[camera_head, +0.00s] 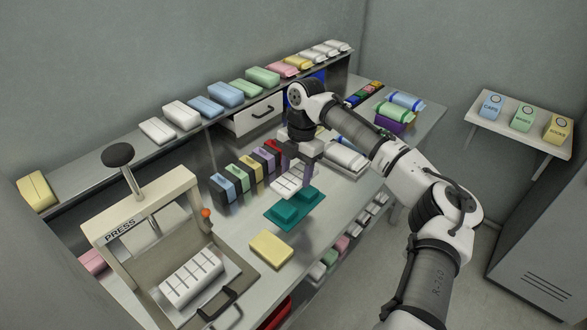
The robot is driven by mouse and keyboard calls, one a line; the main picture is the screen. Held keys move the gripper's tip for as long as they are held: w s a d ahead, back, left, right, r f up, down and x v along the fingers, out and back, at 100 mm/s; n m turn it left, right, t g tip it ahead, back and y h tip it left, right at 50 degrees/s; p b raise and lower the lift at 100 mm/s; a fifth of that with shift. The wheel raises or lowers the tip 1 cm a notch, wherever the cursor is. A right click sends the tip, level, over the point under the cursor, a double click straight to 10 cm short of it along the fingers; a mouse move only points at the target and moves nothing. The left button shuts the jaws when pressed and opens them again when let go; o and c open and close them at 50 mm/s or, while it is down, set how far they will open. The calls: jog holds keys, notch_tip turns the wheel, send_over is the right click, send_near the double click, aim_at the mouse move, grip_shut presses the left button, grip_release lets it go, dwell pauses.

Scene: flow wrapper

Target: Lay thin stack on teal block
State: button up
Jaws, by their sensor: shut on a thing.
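My gripper (297,172) is above the middle of the workbench, pointing down. It is shut on a thin white stack (286,184) with dark dividing lines. The teal block (287,213) sits on the bench just below and in front of the stack, with a wider flat base and a raised part. The stack appears to be over or just behind the block's back edge. I cannot tell whether the two touch.
A press (140,215) with a grooved white block (192,280) stands at the left front. A yellow pack (271,249) lies near the front edge. Coloured upright holders (245,172) line the bench behind. The back shelf (120,167) carries several wrapped packs.

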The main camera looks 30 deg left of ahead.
jog(key=shift+f+b, duration=2.4)
jog(key=shift+f, duration=0.6)
jog(key=shift+f+p, duration=0.15)
jog(key=shift+p, duration=0.2)
jog(key=shift+f, duration=0.15)
jog(key=o, duration=1)
jog(key=shift+o, duration=0.2)
jog(key=r, duration=0.4)
jog(key=w+r+b, duration=0.1)
jog(key=r, duration=0.4)
jog(key=w+r+b, duration=0.1)
jog(key=r, duration=0.3)
jog(key=shift+d+r, duration=0.2)
jog(key=shift+r, duration=0.15)
jog(key=shift+f, duration=0.1)
